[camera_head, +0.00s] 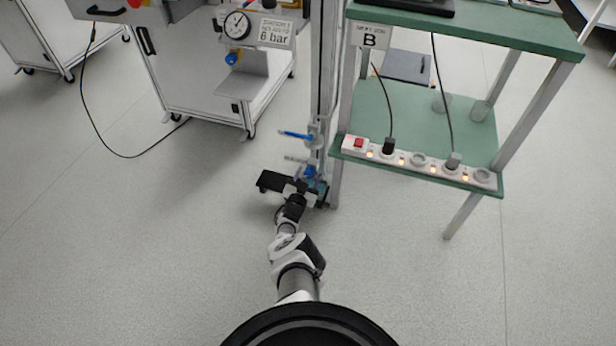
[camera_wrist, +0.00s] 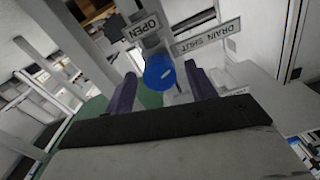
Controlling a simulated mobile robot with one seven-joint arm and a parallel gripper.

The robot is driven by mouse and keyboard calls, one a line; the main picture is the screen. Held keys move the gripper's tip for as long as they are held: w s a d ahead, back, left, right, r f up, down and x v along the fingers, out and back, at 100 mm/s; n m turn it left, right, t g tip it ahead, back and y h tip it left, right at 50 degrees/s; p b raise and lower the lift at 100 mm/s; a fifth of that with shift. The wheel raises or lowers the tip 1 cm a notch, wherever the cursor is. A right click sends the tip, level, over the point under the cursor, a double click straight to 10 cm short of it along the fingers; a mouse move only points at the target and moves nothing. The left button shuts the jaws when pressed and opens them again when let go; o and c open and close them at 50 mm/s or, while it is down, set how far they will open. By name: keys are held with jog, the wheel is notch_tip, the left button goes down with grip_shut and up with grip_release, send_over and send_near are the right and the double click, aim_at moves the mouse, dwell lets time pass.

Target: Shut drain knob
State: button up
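The blue round drain knob (camera_wrist: 159,72) has a small white mark on its face. In the wrist view it lies between the two dark fingers of my gripper (camera_wrist: 160,69), with a gap on each side, so the gripper is open. How deep the knob sits between the fingers is unclear. An "OPEN" label (camera_wrist: 143,27) and a "DRAIN SHUT" label (camera_wrist: 207,38) are behind it, upside down in this view. In the head view, my gripper (camera_head: 312,185) is at the foot of the upright post, beside a blue knob (camera_head: 309,171); its fingers are too small to make out.
A blue-handled lever (camera_head: 296,135) is higher on the post (camera_head: 323,70). At right is a green-shelved bench (camera_head: 455,125) with a power strip (camera_head: 420,163) and hanging cables. At left is a wheeled cabinet (camera_head: 200,80) with a gauge.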

jog(key=shift+s, duration=0.1)
jog(key=shift+s+a+r+p, duration=0.15)
jog(key=shift+s+p, duration=0.15)
jog(key=shift+p, duration=0.15)
jog(key=p+v, duration=0.8)
jog(key=v, duration=0.5)
